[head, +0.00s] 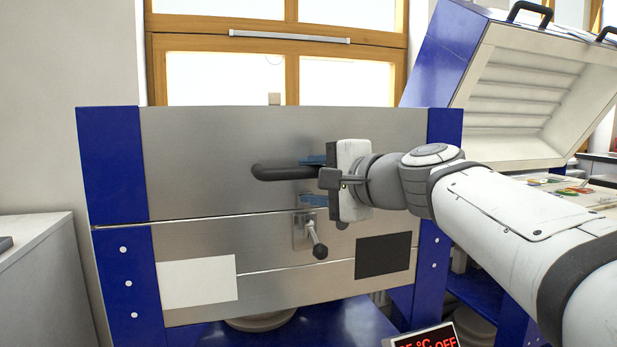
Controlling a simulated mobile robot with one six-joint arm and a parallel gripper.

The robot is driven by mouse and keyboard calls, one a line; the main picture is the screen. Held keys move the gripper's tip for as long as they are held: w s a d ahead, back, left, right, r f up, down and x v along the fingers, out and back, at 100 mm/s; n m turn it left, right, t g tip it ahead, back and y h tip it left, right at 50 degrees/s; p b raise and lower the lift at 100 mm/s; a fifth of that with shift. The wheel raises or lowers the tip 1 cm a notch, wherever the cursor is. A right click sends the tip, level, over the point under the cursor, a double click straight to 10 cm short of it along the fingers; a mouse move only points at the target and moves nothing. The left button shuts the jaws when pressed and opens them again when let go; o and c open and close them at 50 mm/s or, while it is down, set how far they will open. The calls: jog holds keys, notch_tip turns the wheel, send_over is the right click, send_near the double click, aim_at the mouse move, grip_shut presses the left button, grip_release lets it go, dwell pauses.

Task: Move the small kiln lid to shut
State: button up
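The small kiln's lid (215,150) is a brushed-steel front panel with blue ends. It lies level on the steel kiln body (200,245), with only a thin seam between them, so it looks shut. A black bar handle (272,173) sticks out from the lid front. My gripper (313,181) is at the handle's right part, its blue-tipped fingers apart, one above and one below the bar. The fingers look clear of the bar, though the gripper body hides the handle's right end. A latch with a black knob (319,250) hangs on the body below the gripper.
A larger kiln (520,90) with its lid raised stands to the right. A red-digit display (425,342) is at the bottom edge. A pale cabinet (40,265) stands at left. A wooden-framed window (225,75) is behind the small kiln.

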dwell(0.4)
jog(key=p, duration=0.6)
send_near(294, 120)
jog(key=x, duration=0.5)
jog(key=shift+s+d+b, duration=0.1)
jog(key=shift+b, duration=0.2)
